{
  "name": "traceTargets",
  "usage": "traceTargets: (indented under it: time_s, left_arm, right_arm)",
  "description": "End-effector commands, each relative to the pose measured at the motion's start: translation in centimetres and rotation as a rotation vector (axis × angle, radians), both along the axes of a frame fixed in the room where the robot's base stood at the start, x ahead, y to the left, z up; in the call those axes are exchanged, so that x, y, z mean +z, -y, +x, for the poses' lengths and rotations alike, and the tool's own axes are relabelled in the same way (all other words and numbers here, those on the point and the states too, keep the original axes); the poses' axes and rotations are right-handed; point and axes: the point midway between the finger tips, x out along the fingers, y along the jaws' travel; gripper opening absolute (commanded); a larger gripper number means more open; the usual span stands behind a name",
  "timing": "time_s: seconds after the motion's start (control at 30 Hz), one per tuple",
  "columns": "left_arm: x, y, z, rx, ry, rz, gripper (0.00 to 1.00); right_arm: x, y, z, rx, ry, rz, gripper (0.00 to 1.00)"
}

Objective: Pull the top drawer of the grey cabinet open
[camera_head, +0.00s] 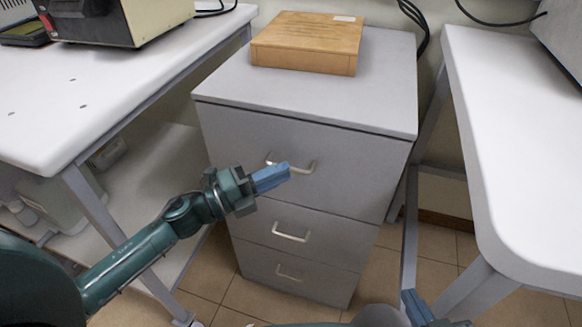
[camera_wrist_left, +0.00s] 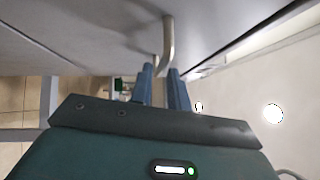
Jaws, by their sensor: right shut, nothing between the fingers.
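The grey cabinet (camera_head: 300,95) stands between two white tables, with its three drawers flush. The top drawer (camera_head: 340,150) has a pale metal bar handle (camera_head: 309,167); the handle also shows in the left wrist view (camera_wrist_left: 168,40). My left gripper (camera_head: 286,172) is at this handle, its blue fingers covering part of it. In the left wrist view the fingers are apart, with the handle's bar at the gap between their tips; contact cannot be told. My right gripper (camera_head: 416,306) is at the bottom edge, shut and empty, away from the cabinet.
A wooden box (camera_head: 305,45) lies on the cabinet top. A white table (camera_head: 90,95) with an instrument (camera_head: 130,20) stands on the left. Another white table (camera_head: 520,150) stands on the right. Tiled floor (camera_head: 245,297) shows in front of the cabinet.

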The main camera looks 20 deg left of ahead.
Motion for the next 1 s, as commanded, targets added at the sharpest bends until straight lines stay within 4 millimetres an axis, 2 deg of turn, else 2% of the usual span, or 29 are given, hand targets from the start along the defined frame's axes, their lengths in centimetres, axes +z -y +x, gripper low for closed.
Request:
traceTargets:
  time_s: [0.2, 0.57, 0.8, 1.0]
  left_arm:
    - [0.4, 2.0, 1.9, 0.001, 0.001, -0.001, 0.18]
    - [0.4, 2.5, 2.3, 0.000, -0.001, -0.001, 0.18]
    - [0.4, 2.5, 2.2, 0.000, -0.001, -0.001, 0.00]
    - [0.4, 2.5, 2.2, 0.001, -0.002, -0.001, 0.00]
  right_arm:
    - [0.0, 0.0, 0.0, 0.000, 0.000, 0.001, 0.00]
    - [0.0, 0.0, 0.0, -0.001, 0.000, 0.002, 0.00]
    - [0.1, 0.0, 0.0, -0.002, 0.001, 0.002, 0.00]
    - [0.1, 0.0, 0.0, -0.002, 0.001, 0.002, 0.00]
